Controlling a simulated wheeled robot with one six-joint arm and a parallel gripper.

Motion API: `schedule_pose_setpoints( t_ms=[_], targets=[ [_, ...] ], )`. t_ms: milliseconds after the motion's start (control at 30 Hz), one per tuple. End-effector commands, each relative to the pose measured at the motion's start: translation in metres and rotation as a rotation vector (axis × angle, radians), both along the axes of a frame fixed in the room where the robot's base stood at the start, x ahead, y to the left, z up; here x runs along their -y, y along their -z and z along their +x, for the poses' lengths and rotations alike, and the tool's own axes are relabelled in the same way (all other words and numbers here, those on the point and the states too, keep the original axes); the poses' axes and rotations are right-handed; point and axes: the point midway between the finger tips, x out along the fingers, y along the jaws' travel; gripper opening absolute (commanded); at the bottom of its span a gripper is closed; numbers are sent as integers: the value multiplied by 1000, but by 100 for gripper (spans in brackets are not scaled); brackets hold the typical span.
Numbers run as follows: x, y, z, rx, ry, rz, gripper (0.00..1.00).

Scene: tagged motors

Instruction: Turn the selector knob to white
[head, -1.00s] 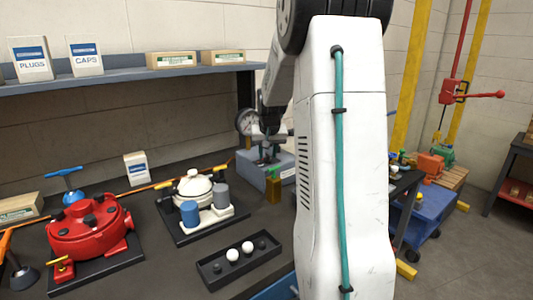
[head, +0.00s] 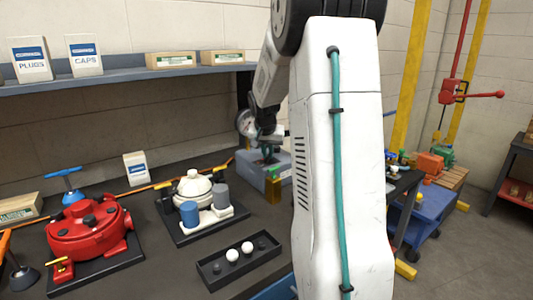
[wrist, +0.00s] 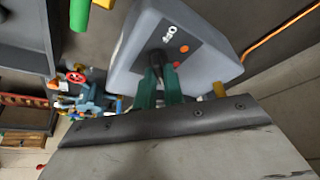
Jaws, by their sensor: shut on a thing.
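The selector knob (wrist: 157,62) is a small dark knob on the dark panel of a grey box (wrist: 133,48) in the wrist view. White marks (wrist: 168,34) and orange dots (wrist: 184,48) sit on the panel near it. My gripper (wrist: 158,78) has two teal fingers closed on the knob, which partly hide its base. Which mark the knob points to cannot be told. In the head view the grey box (head: 282,166) stands at the back right of the bench, with my gripper (head: 268,156) low over it.
A red motor housing (head: 88,232), a white motor (head: 195,190) on a black plate and a black tray (head: 240,262) with white and dark balls occupy the bench. A blue cart (head: 428,208) stands at the right.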

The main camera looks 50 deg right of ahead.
Motion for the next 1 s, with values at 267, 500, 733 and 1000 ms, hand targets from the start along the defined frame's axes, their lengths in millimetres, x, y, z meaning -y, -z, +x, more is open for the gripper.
schedule_pose_setpoints(
  t_ms=[267,500,733,1000],
  targets=[
    [-2,-1,2,5,19,-1,0],
    [-1,-1,1,3,19,0,32],
    [1,-1,0,2,22,-1,32],
    [-10,-35,-6,5,24,-3,32]
  ],
)
